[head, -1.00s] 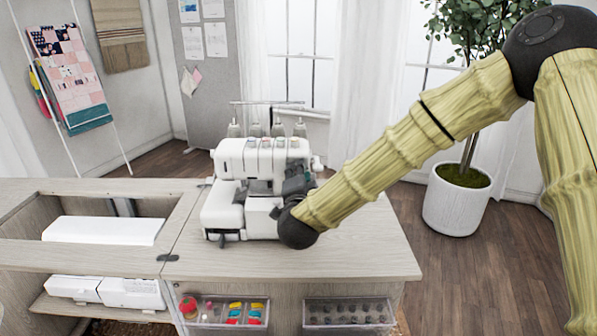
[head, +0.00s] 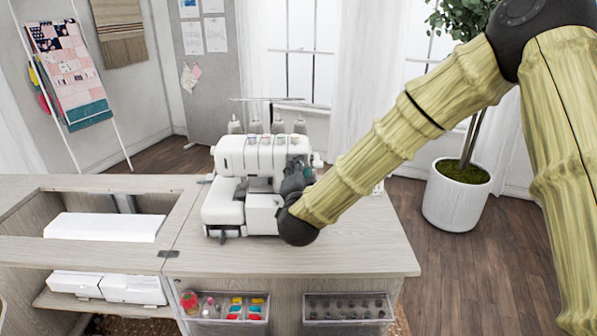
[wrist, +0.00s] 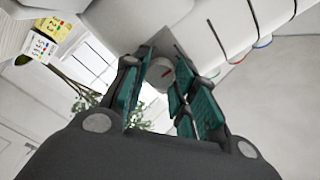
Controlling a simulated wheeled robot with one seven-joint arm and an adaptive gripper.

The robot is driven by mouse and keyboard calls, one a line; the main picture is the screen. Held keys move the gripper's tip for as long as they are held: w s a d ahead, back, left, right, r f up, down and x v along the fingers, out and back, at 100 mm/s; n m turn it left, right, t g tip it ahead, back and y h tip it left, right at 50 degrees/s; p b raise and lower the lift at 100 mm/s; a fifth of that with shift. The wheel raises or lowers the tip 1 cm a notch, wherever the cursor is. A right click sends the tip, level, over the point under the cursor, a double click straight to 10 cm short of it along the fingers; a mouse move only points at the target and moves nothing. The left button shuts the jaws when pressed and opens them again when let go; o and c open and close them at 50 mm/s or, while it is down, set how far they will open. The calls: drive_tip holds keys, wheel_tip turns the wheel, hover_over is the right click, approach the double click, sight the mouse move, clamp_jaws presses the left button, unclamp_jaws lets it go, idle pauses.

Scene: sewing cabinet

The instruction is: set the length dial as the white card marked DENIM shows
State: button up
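The white sewing machine (head: 232,207) stands on the cabinet top. My gripper (head: 294,180) is at the machine's right side in the head view and hides part of that side. The fingers are apart, one on each side of the dial, with gaps showing; contact cannot be told.
Coloured threads (wrist: 262,42) run along the machine's white body close to my fingers. The cabinet top (head: 345,250) is clear in front of the machine. An open well (head: 180,215) is at the left, and two clear bins (head: 348,309) hang in front.

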drive_tip(key=o, duration=0.3)
drive_tip(key=shift+o, duration=0.2)
drive_tip(key=s, duration=1.2)
